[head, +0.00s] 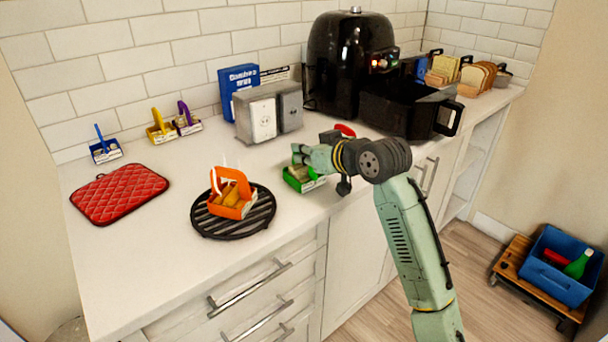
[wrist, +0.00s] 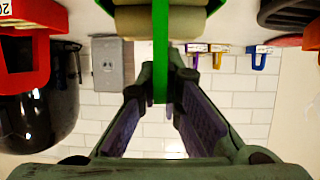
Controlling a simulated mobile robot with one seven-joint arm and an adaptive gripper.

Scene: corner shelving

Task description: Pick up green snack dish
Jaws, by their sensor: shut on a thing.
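The green snack dish (head: 304,184) is at the counter's front edge, right of the black trivet. Its green handle (wrist: 161,62) runs down between my fingers in the wrist view, with beige contents behind it. My gripper (head: 303,156) is above the dish in the head view, and in the wrist view its fingers (wrist: 163,105) are closed on the handle. The gripper hides part of the dish in the head view. I cannot tell whether the dish's base touches the counter.
An orange snack dish (head: 232,195) stands on the black trivet (head: 262,222). A red dish (wrist: 28,62) is close by in the wrist view. A red potholder (head: 120,193) lies left.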

